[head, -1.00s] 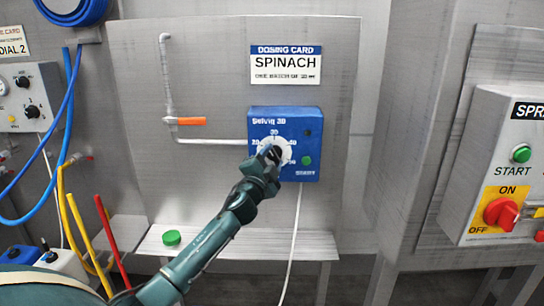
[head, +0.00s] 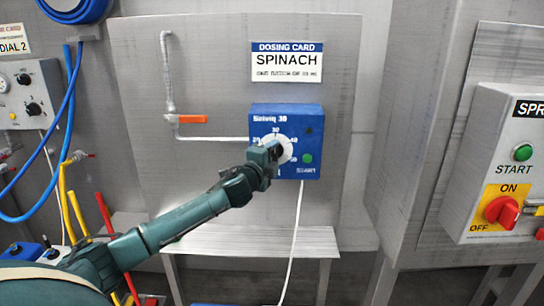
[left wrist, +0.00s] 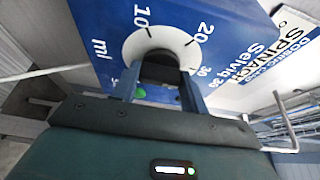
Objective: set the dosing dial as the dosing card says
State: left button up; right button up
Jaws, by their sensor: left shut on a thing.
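The dosing card (head: 286,62) is on the steel panel and reads SPINACH, with a smaller line too blurred to read surely. Below it is the blue dosing box (head: 313,140), marked Selviq 30, with a green START button (head: 307,158). Its white dosing dial (head: 284,143) has numbers around it; the left wrist view shows ml, 10, 20 and 30 around the dial (left wrist: 137,46). My left gripper (head: 272,152) is at the dial, its two fingers (left wrist: 160,80) shut on the dial's black knob (left wrist: 160,68). The gripper hides part of the scale. My right gripper is not in view.
An orange-handled valve (head: 192,119) on a pipe is left of the box. A steel shelf (head: 250,240) is below, with a white cable hanging in front. A control box (head: 500,150) with START and a red switch is at the right. Hoses hang at the left.

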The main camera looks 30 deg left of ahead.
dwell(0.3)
pick_arm(q)
jog(key=o, duration=1)
jog(key=shift+s, duration=0.1)
jog(key=shift+s+d+b, duration=0.35)
jog(key=shift+s+b, duration=0.25)
jog(key=shift+s, duration=1.55)
jog(key=shift+s+d+b, duration=0.4)
jog(key=shift+s+b, duration=0.2)
jog(key=shift+s, duration=1.5)
jog(key=shift+s+d+b, duration=0.35)
jog(key=shift+s+b, duration=0.25)
jog(key=shift+s, duration=1.55)
